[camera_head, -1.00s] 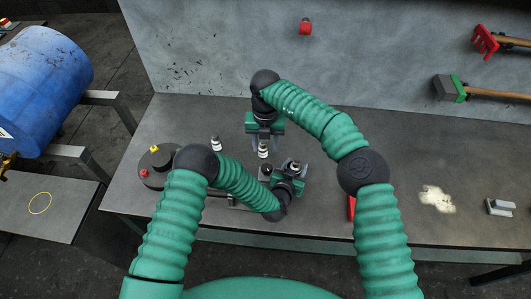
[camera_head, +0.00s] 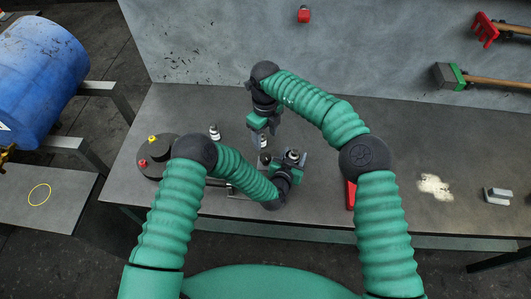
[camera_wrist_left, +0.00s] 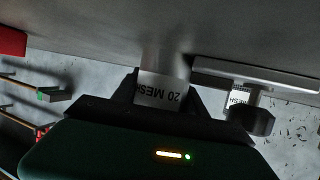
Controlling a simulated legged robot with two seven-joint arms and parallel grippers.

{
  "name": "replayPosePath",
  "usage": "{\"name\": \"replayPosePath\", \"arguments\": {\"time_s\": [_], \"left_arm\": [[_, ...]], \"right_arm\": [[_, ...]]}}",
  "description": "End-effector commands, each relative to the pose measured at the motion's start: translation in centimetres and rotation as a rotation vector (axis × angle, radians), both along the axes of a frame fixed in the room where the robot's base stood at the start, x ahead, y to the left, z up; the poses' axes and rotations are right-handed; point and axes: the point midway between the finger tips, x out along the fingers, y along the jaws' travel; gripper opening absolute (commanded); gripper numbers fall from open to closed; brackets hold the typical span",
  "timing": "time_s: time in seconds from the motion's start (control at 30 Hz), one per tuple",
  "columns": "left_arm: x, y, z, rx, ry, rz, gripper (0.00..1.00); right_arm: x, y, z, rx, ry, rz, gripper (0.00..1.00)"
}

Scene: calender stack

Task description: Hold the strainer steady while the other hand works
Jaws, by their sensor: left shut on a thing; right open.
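My left gripper (camera_head: 296,161) is low over the bench. In the left wrist view, its dark fingers are shut on a metal cylinder labelled "20 MESH" (camera_wrist_left: 162,92), which I take as the strainer. In the head view, its dark-and-light top (camera_head: 293,154) shows at the jaws. My right gripper (camera_head: 268,127) is open and points down, just above and behind a small black-and-white cylinder (camera_head: 264,143). I cannot tell if it touches that cylinder. A similar cylinder (camera_head: 214,132) stands to the left, apart from both grippers.
A round dark base (camera_head: 157,172) with red and yellow knobs is on the bench (camera_head: 330,185) at left. A second "MESH" label (camera_wrist_left: 239,98) with a black knob (camera_wrist_left: 251,121) shows in the wrist view. A pale patch (camera_head: 435,187) and a grey block (camera_head: 497,196) lie right.

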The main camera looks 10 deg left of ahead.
Motion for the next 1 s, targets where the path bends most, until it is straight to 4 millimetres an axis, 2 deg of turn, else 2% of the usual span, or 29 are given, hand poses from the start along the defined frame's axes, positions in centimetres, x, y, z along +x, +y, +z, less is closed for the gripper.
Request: {"name": "replayPosePath", "arguments": {"time_s": [0.3,0.43,0.57,0.8,1.0], "left_arm": [[0.0,0.0,0.1,-0.001,-0.002,0.0,0.0],[0.0,0.0,0.1,-0.001,-0.002,0.0,0.0],[0.0,0.0,0.1,-0.001,-0.002,0.0,0.0],[0.0,0.0,0.1,-0.001,-0.002,0.0,0.0],[0.0,0.0,0.1,-0.001,-0.002,0.0,0.0]], "right_arm": [[-0.1,0.0,-7.6,-0.001,0.003,-0.004,0.58],[0.0,-0.1,-9.7,-0.001,0.002,-0.005,0.58],[0.0,-0.1,-10.5,0.0,0.0,-0.005,0.58],[0.0,-0.1,-10.6,-0.001,-0.001,-0.005,0.57],[0.0,-0.1,-10.6,0.0,0.0,-0.005,0.31]]}}
